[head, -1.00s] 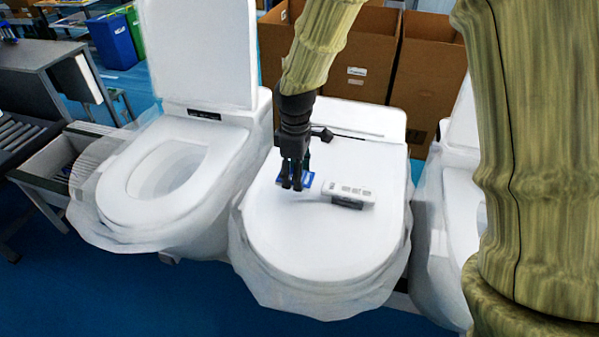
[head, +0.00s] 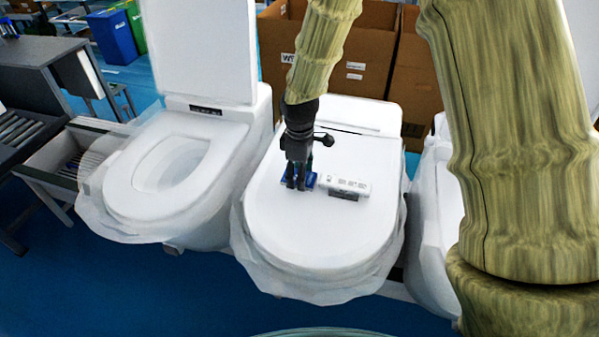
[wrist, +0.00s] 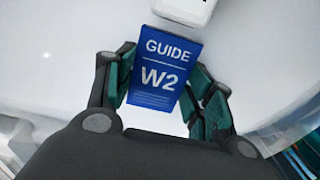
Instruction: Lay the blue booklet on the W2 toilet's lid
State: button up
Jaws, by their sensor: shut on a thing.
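The blue booklet (wrist: 163,62), printed "GUIDE W2", is between the fingers of my gripper (wrist: 165,98) in the wrist view. The gripper is shut on it. In the head view the gripper (head: 298,185) points down over the closed white lid (head: 300,235) of the middle toilet, and a small blue part of the booklet (head: 311,180) shows beside the fingers. The booklet is at or just above the lid; I cannot tell whether it touches. No W2 mark shows on the toilet itself.
A white box-shaped device (head: 345,187) lies on the lid just right of the booklet. An open-lidded toilet (head: 165,170) stands on the left, another toilet (head: 437,220) on the right. Cardboard boxes (head: 365,55) stand behind. The front of the lid is clear.

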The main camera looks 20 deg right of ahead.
jog(key=shift+w+f, duration=0.1)
jog(key=shift+f, duration=0.1)
jog(key=o, duration=1)
jog(key=shift+r, duration=0.1)
jog(key=shift+o, duration=0.2)
jog(key=shift+r, duration=0.2)
notch_tip(320, 180, up, 12)
jog(key=b, duration=0.4)
